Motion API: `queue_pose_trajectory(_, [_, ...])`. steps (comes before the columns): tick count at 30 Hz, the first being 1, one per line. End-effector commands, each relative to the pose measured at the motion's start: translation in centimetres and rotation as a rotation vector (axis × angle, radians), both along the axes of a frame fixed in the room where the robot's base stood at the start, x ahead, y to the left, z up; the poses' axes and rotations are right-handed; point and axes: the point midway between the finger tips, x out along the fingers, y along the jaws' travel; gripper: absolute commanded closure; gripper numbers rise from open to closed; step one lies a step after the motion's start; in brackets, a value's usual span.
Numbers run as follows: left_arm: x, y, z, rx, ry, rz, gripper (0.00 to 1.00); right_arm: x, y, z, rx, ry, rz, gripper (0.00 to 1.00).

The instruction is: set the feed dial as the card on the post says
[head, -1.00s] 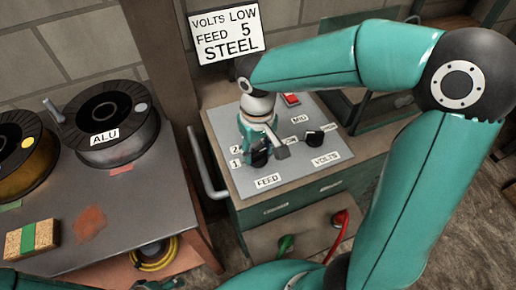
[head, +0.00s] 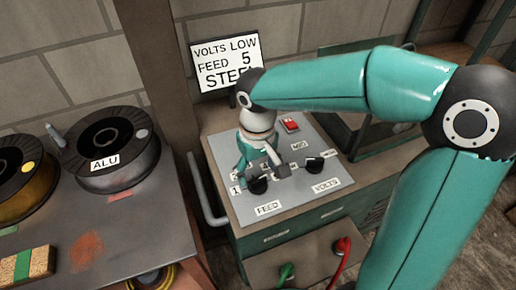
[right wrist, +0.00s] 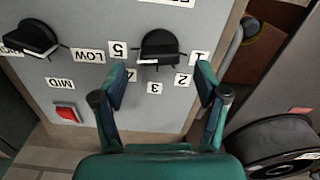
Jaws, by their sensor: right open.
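The card (head: 226,64) on the post reads VOLTS LOW, FEED 5, and STEEL, its last letters partly covered by my right arm. The feed dial (head: 258,185) is a black knob at the panel's front left, above the FEED label. In the right wrist view the feed dial (right wrist: 160,46) has number labels 1 to 5 around it; its exact setting is unclear. My right gripper (head: 262,168) is open and empty beside the feed dial. In the right wrist view its fingers (right wrist: 164,79) are spread over the number side, apart from the knob. My left gripper is out of view.
The volts dial (head: 314,164) is right of the feed dial; a red switch (head: 290,125) is behind. A grey rail (head: 205,190) edges the cabinet's left side. The ALU spool (head: 110,150) stands on the left table. Green and red plugs (head: 342,246) are below.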

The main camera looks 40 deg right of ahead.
Motion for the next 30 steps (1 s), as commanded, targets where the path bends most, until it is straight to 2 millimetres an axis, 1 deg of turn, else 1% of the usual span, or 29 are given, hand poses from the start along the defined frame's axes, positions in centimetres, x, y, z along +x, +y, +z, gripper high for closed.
queue_pose_trajectory(1, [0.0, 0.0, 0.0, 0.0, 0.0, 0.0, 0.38, 0.1, 0.0, 1.1, 0.001, -0.006, -0.001, 0.27])
queue_pose_trajectory(6, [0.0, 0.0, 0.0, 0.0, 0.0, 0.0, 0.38, 0.1, 0.0, 4.6, 0.001, -0.005, -0.001, 0.27])
queue_pose_trajectory(9, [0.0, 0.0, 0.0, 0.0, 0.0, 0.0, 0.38, 0.1, 0.0, 6.4, 0.002, -0.005, -0.001, 0.27])
queue_pose_trajectory(13, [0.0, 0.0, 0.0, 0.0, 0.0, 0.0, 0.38, 0.1, 0.0, 8.1, 0.001, -0.002, -0.001, 0.27])
queue_pose_trajectory(18, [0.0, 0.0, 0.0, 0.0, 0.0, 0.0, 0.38, 0.0, 0.0, 9.0, 0.0, 0.0, -0.001, 0.27])
queue_pose_trajectory(30, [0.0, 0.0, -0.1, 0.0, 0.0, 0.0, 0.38, 0.0, 0.0, 9.0, 0.0, 0.001, -0.002, 0.27])
